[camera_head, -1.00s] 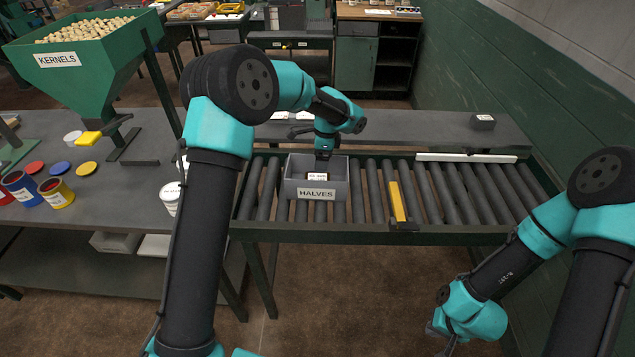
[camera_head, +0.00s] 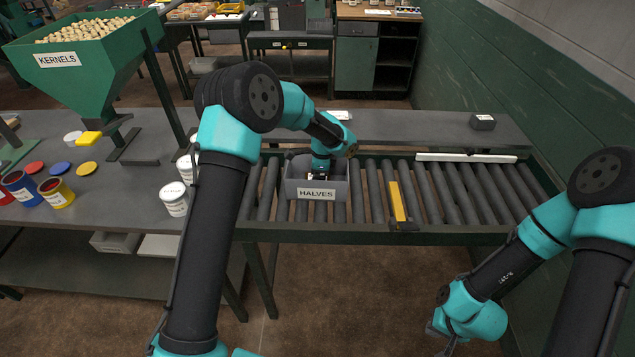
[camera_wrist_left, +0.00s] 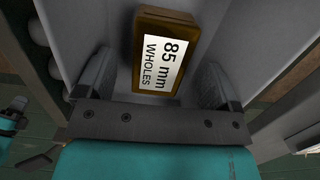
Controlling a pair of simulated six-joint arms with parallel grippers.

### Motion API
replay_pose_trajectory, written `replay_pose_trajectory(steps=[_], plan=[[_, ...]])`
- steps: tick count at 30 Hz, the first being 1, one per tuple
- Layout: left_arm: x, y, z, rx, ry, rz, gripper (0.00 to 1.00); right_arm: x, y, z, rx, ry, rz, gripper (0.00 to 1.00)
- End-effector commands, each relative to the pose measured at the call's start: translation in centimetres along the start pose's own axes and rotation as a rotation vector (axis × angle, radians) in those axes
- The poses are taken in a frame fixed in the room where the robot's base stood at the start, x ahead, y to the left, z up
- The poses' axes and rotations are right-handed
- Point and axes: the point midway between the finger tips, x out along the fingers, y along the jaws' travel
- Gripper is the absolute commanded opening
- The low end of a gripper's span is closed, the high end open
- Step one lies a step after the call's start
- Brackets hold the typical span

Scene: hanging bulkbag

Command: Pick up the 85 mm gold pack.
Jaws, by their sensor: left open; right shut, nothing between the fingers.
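The gold pack (camera_wrist_left: 150,20) shows in the left wrist view with a white label reading "85 mm WHOLES". It lies in the grey bin marked HALVES (camera_head: 288,188) on the roller conveyor. My left gripper (camera_wrist_left: 155,75) is open, with one finger on each side of the pack and space beside it; I cannot tell whether either finger touches. In the head view my left gripper (camera_head: 319,174) reaches down into the bin and mostly hides the pack. My right gripper (camera_head: 443,333) is shut and empty, low in front of the conveyor.
A yellow bar (camera_head: 397,202) lies across the conveyor rollers (camera_head: 445,190) right of the bin. White tubs (camera_head: 174,199) and coloured cans (camera_head: 56,193) stand on the left bench. A small dark box (camera_head: 482,122) sits on the back table. The bin walls are close around my left gripper.

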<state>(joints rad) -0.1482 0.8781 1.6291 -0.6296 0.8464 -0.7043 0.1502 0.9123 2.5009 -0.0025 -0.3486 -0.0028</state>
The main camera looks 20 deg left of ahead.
Motion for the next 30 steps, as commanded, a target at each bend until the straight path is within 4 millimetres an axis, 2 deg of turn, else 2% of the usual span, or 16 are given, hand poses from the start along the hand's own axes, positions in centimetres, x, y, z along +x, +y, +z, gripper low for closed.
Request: replay_pose_trajectory(steps=[3, 6, 30], plan=[[1.5, 0.0, 0.0, 0.0, 0.0, 0.002, 0.87, 0.0, 0.0, 0.0, 0.0, 0.0, 0.0, 0.0], [2.0, 0.0, 0.0, 0.0, 0.001, -0.001, 0.87, 0.0, 0.0, 0.0, 0.0, 0.0, 0.0, 0.0], [2.3, 0.0, -0.1, 0.0, 0.0, 0.0, 0.87, 0.0, 0.0, 0.0, 0.0, 0.0, 0.0, 0.0]])
